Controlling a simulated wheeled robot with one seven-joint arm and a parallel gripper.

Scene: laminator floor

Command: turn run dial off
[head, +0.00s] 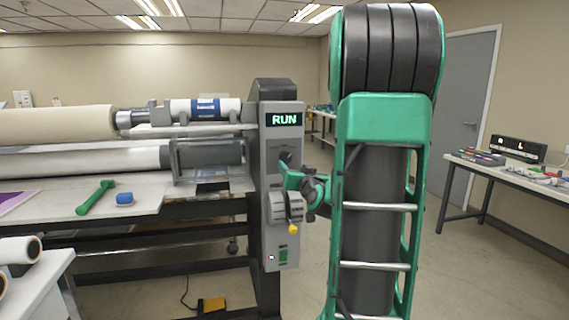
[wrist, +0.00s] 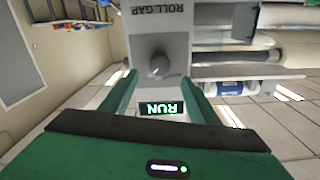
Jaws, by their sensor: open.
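The run dial is a round grey knob (wrist: 158,66) on the grey control panel (wrist: 158,30), seen upside down in the wrist view. In the head view the dial (head: 286,157) is small and dark, partly hidden by my gripper. The display (head: 286,120) above it reads RUN in lit green letters; it also shows in the wrist view (wrist: 161,108). My gripper (head: 284,168) is open at the panel. In the wrist view its green fingers (wrist: 160,82) stand on either side of the dial with gaps visible. I cannot tell how far the tips are from the panel.
Below the dial is a grey handwheel (head: 278,207) with a yellow knob, and a green switch (head: 283,255). Left are the laminator rollers (head: 80,160), and a green tool (head: 95,197) and blue block (head: 124,198) on its table. A side table (head: 510,172) stands right.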

